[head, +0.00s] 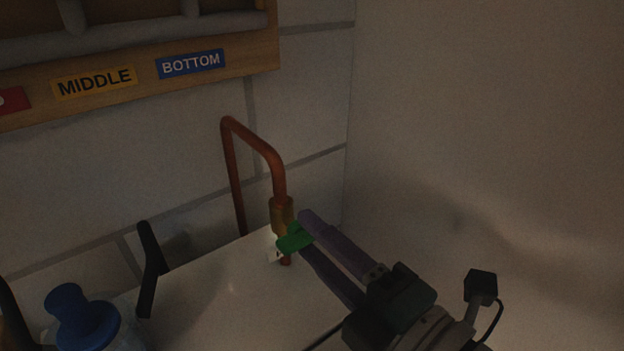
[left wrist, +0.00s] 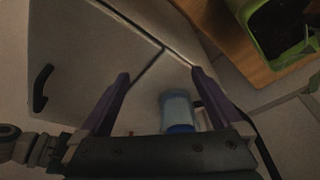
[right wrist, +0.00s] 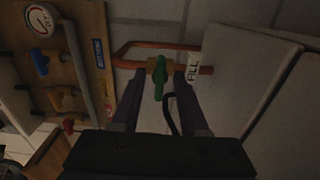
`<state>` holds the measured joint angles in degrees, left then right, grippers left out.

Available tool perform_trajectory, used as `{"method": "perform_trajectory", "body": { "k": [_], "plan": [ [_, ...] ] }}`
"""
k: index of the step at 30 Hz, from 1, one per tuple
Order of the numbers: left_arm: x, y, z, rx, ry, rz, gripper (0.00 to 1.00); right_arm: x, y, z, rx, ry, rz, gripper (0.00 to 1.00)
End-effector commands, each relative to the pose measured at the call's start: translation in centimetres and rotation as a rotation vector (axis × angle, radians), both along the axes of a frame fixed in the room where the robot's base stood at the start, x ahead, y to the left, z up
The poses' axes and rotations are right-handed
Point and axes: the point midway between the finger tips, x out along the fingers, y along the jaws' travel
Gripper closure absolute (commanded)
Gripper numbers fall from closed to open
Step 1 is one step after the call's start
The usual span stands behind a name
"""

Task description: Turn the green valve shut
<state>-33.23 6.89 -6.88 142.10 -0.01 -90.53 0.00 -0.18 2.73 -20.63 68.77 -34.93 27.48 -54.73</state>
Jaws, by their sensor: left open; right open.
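The green valve handle (head: 294,239) is on a brass fitting (head: 282,212) at the lower end of a bent copper pipe (head: 232,165). In the right wrist view the green handle (right wrist: 160,82) appears to lie across the pipe, between my open fingers. My right gripper (head: 305,232) is open at the handle, one finger above it and one below in the head view; I cannot tell whether they touch it. My left gripper (left wrist: 155,88) is open with nothing held; it shows only in the left wrist view.
A white surface (head: 225,300) lies below the pipe, with a black handle (head: 150,270) and a blue-capped bottle (head: 75,310) at left. A FILL tag (right wrist: 193,67) hangs by the valve. A wooden panel (head: 130,85) with labels is on the wall; the right wall is bare.

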Motion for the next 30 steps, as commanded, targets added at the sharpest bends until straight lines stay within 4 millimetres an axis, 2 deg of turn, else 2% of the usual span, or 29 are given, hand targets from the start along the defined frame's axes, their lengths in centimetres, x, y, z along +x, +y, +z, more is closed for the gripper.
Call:
{"method": "perform_trajectory", "body": {
  "k": [9, 15, 20, 30],
  "plan": [
    [0.0, 0.0, 0.6, 0.000, 0.000, 0.000, 0.00, -4.8, -3.5, -0.1, -0.002, 0.003, -0.001, 0.56],
    [0.0, 0.0, 0.5, -0.001, 0.000, 0.000, 0.00, -7.1, -5.2, -0.1, -0.002, 0.002, -0.001, 0.56],
    [0.0, 0.0, 0.5, -0.001, 0.000, 0.001, 0.00, -7.7, -5.6, 0.0, 0.000, 0.000, 0.001, 0.56],
    [0.0, 0.0, 0.5, -0.001, 0.000, 0.001, 0.00, -7.7, -5.6, 0.0, 0.000, 0.000, 0.000, 0.56]
  ]
}}
